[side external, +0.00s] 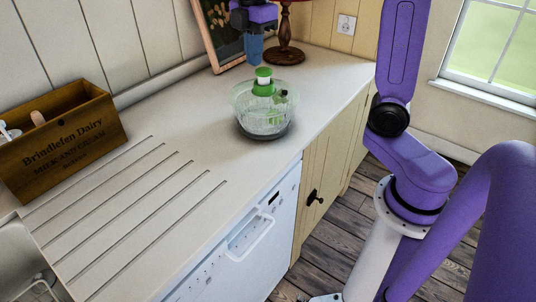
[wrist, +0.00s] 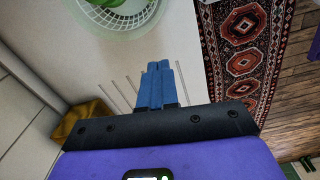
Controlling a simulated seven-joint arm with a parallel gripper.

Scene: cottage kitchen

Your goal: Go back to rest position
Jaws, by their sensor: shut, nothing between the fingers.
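My gripper (side external: 250,50) shows at the top of the side external view, purple and black with blue fingers. It is above the worktop near the back, behind and above the salad spinner (side external: 264,107). In the wrist view my gripper (wrist: 158,66) has its blue fingers together and nothing between them. The salad spinner is a clear bowl with a green and white knob on top, standing on the worktop. Part of its bowl and green contents shows at the top of the wrist view (wrist: 122,14), apart from the fingers.
A wooden crate (side external: 62,139) stands on the worktop (side external: 190,140) at the left. A picture frame (side external: 222,30) and a brown wooden stand (side external: 284,54) are at the back, close to my gripper. The grooved worktop in front is clear. A patterned rug (wrist: 245,60) lies on the floor.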

